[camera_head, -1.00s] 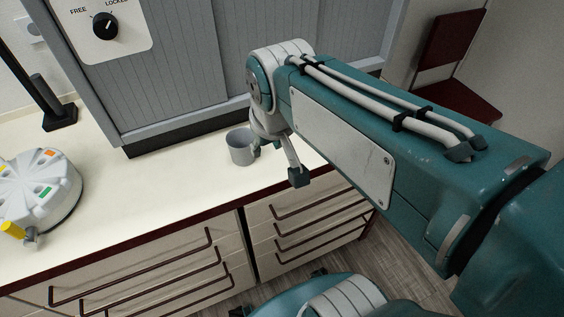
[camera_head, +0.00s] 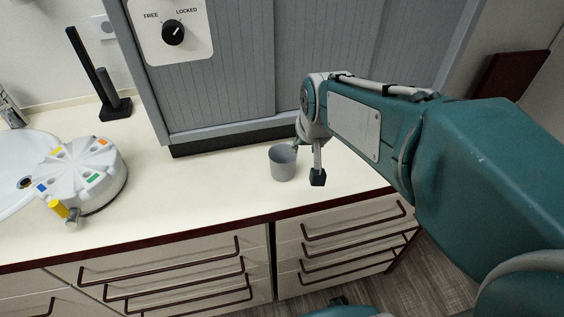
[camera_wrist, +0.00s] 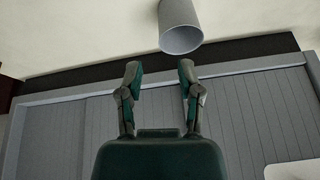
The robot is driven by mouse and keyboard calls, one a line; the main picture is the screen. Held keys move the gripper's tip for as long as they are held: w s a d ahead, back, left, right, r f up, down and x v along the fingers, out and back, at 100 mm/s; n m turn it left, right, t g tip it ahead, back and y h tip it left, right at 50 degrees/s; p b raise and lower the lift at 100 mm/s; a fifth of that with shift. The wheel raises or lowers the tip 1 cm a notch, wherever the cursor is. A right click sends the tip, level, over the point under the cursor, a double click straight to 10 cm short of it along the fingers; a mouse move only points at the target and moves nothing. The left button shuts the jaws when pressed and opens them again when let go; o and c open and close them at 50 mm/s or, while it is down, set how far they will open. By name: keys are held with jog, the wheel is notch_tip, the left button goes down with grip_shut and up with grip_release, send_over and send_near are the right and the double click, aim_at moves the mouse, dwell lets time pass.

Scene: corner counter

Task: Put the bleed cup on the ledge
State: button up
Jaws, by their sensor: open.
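The bleed cup (camera_head: 283,166) is a plain grey cup standing upright on the cream counter, in front of the grey shuttered cabinet. My gripper (camera_head: 308,164) is open and empty close to the right of the cup; one dark fingertip shows clearly and the other is partly hidden near the cup. In the wrist view the two fingers of my gripper (camera_wrist: 160,72) are spread apart. The cup (camera_wrist: 180,32) lies beyond the fingertips, toward the right finger, not between them. I cannot make out for certain which surface is the ledge.
The shuttered cabinet (camera_head: 225,70) with a FREE/LOCKED knob (camera_head: 173,33) stands behind the cup. A white round device (camera_head: 85,172) with coloured labels sits left, beside a basin (camera_head: 22,165) and a black stand (camera_head: 112,105). The counter (camera_head: 200,195) between device and cup is clear.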

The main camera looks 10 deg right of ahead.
aim_at(295, 157)
jog(key=shift+w+d+r+x, duration=0.15)
jog(key=shift+w+x, duration=0.25)
jog(key=shift+x, duration=1.9)
jog(key=shift+w+r+x, duration=0.2)
jog(key=shift+w+x, duration=0.2)
jog(key=shift+x, duration=1.95)
jog(key=shift+w+d+r+x, duration=0.15)
jog(key=shift+w+x, duration=0.25)
jog(key=shift+x, duration=1.9)
jog(key=shift+a, duration=0.1)
grip_shut()
